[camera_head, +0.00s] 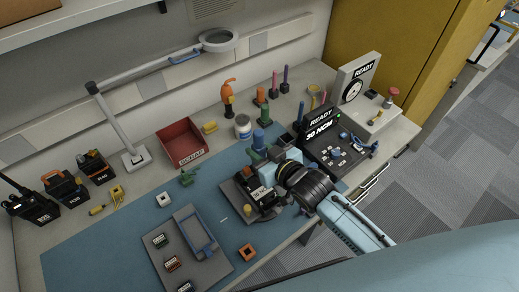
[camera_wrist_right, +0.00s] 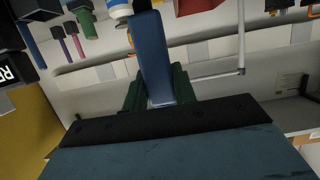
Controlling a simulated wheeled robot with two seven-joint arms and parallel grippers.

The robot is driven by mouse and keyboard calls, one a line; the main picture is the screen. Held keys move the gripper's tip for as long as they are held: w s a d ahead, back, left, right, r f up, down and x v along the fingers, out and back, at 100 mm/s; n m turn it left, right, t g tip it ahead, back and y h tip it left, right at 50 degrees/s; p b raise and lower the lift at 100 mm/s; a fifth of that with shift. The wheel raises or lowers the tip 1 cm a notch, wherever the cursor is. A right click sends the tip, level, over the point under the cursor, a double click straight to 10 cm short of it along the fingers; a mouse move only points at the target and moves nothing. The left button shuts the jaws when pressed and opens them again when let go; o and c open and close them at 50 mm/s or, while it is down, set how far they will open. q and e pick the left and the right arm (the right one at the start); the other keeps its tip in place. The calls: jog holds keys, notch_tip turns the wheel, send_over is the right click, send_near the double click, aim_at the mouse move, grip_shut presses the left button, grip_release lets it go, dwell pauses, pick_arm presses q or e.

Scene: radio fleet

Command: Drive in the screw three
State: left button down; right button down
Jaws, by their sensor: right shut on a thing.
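My right gripper (camera_head: 265,147) reaches in from the lower right in the head view, above the blue mat. It is shut on a blue-handled tool (camera_head: 264,116), which stands up from between green parts at the jaws. In the right wrist view the blue tool (camera_wrist_right: 154,58) runs upward between green pieces. A dark radio (camera_head: 262,195) with a white label sits in a grey fixture (camera_head: 234,196) just below the gripper. The gripper and arm partly cover them. The tool's tip and the screws cannot be made out. My left gripper is not in view.
A driver station (camera_head: 323,124) reading "READY" and "30 NCM" stands right of the gripper. A red scrap bin (camera_head: 183,143), a white jar (camera_head: 243,126) and a grey tray (camera_head: 190,247) with several small modules are nearby. Several radios stand at the far left.

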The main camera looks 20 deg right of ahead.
aim_at(262, 143)
jog(key=shift+f, duration=0.55)
jog(key=shift+p, duration=0.3)
dwell(1.3)
jog(key=shift+r+p, duration=2.55)
jog(key=shift+p, duration=0.15)
jog(key=shift+f, duration=0.1)
